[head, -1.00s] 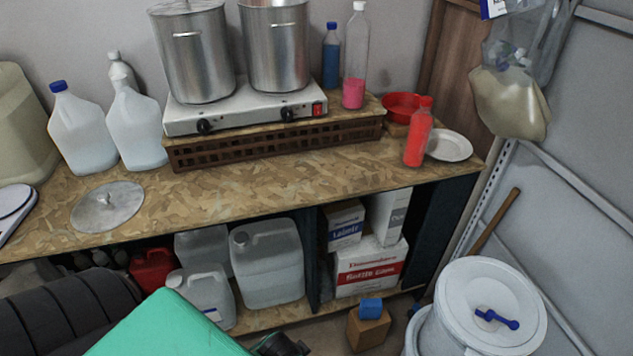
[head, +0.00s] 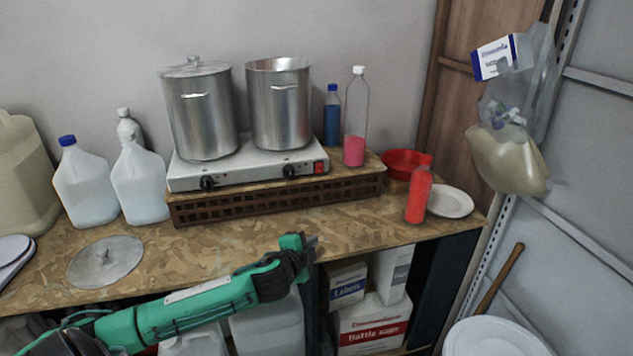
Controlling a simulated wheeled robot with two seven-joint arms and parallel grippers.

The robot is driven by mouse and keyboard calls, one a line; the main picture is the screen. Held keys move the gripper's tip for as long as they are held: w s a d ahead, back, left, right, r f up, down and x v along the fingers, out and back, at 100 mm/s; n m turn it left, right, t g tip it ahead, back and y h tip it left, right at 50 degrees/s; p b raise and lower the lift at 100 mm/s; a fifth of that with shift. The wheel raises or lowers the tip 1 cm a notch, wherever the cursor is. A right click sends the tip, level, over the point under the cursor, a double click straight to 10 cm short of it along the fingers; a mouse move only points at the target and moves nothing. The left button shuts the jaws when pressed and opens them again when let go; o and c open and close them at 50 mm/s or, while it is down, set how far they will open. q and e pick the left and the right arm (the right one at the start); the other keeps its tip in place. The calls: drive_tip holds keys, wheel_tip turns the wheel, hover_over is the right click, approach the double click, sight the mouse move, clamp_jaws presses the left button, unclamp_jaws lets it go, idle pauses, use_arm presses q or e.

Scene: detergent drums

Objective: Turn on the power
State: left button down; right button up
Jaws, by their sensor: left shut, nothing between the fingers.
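A silver two-burner hot plate (head: 250,165) stands on a brown slatted stand (head: 280,198) on the workbench. Its red power switch (head: 319,168) is at the right end of the front face, beside two black knobs, one at the left (head: 207,183) and one nearer the switch (head: 289,171). The switch's position is too small to tell. My left gripper (head: 315,242) is shut and empty, at the bench's front edge, below and in front of the switch and apart from it. My right gripper is out of view.
A lidded pot (head: 199,120) and an open pot (head: 280,105) stand on the hot plate. A bottle with pink contents (head: 355,130) stands close right of the switch, and a red bottle (head: 419,195) farther right. The bench before the stand is mostly clear.

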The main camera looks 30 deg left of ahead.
use_arm(q)
drive_tip(key=w+a+r+m+t, duration=0.2)
drive_tip(key=w+a+r+m, duration=0.2)
drive_tip(key=r, duration=0.4)
drive_tip(key=w+a, duration=0.1)
drive_tip(key=a, duration=0.1)
drive_tip(key=shift+w+a+r+h, duration=0.2)
drive_tip(key=shift+a+r+h, duration=0.15)
drive_tip(key=shift+h, duration=0.05)
drive_tip(key=shift+w, duration=0.15)
drive_tip(key=p, duration=0.4)
approach(323, 172)
drive_tip(key=w, duration=0.5)
drive_tip(key=shift+w+a+f+p, duration=0.1)
drive_tip(key=shift+w+f+p, duration=0.25)
drive_tip(key=shift+w, duration=0.1)
